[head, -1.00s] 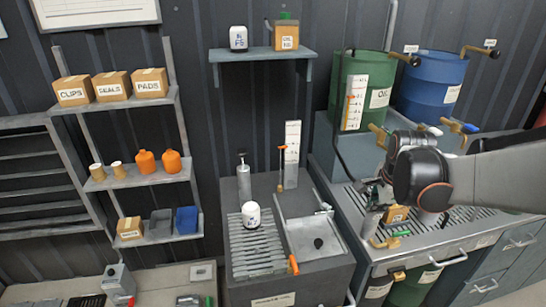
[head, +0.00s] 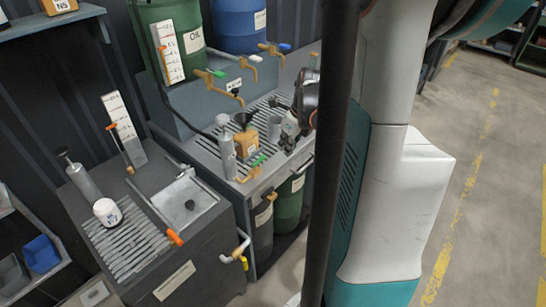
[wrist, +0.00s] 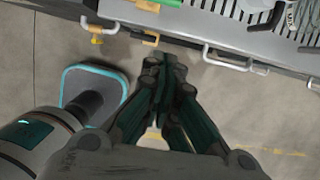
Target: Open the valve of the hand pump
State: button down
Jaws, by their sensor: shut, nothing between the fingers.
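I cannot tell for sure which thing is the hand pump. One grey cylinder (head: 228,155) stands on the slatted counter, with a dark hose near it. A grey T-handled cylinder (head: 82,181) stands by the sink at the left. A green-handled brass valve (head: 258,161) is at the slatted counter's front edge; a green handle also shows at the top of the wrist view (wrist: 166,3). My gripper (wrist: 160,68) is shut and empty, in front of the counter edge in the wrist view. In the head view my gripper (head: 289,135) is partly hidden by a dark post.
An oil drum (head: 184,30) and a blue drum (head: 238,22) stand on a raised shelf with brass taps (head: 225,88). A cardboard box (head: 246,143) stands on the counter. Drawer handles (wrist: 228,60) stick out of the front. Open floor (head: 480,150) lies at the right.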

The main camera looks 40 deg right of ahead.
jog(key=shift+w+a+f+b, duration=0.1)
jog(key=shift+w+f+b, duration=0.6)
jog(key=shift+w+f, duration=0.75)
jog(key=shift+w+a+f+b, duration=0.1)
jog(key=shift+w+f+b, duration=0.7)
jog(key=shift+f, duration=1.1)
jog(key=shift+w+a+f+b, duration=0.1)
jog(key=shift+w+f+b, duration=0.55)
jog(key=shift+w+f, duration=0.8)
